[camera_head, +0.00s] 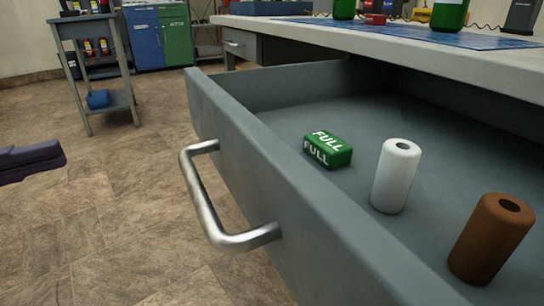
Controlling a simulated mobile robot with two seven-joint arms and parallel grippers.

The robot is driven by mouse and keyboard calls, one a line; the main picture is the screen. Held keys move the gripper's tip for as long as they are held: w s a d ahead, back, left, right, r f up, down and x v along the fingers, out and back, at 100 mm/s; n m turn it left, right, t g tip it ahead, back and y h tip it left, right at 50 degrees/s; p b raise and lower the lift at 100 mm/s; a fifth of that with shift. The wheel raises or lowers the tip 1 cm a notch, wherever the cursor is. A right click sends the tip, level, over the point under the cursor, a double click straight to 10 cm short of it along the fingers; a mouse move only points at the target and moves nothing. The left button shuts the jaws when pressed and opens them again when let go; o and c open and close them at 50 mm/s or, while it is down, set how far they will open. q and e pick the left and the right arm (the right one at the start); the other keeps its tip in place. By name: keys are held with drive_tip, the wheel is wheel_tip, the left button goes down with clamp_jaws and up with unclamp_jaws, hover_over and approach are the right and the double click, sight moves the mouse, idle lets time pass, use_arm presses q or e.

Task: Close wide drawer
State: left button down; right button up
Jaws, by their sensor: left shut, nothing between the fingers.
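The wide grey drawer (250,165) stands open under the worktop, its front panel running from the middle back toward the lower right. A curved metal bar handle (208,212) is fixed on its outer face. Inside lie a green block marked FULL (327,149), a white cylinder (396,176) and a brown cylinder (490,240). My left gripper (56,158) shows dark at the left edge, shut and empty. In the picture it is well left of the handle and does not touch the drawer. My right gripper is not in view.
The worktop (400,42) overhangs the drawer, with green bottles (449,15) on a blue mat. A smaller drawer (240,43) sits farther back. A grey cart (92,60) stands at the back left, before blue and green cabinets (160,37). The tiled floor (120,200) left of the drawer is clear.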

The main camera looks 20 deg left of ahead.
use_arm(q)
drive_tip(key=f, duration=0.1)
drive_tip(key=m+h+b, duration=0.1)
drive_tip(key=b, duration=0.4)
approach(209, 130)
drive_tip(key=shift+g, duration=0.4)
drive_tip(key=x, duration=0.5)
drive_tip(key=shift+w+r, duration=0.15)
drive_tip(key=shift+w, duration=0.1)
drive_tip(key=shift+x, duration=0.8)
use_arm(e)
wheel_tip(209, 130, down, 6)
use_arm(q)
drive_tip(key=shift+r, duration=0.1)
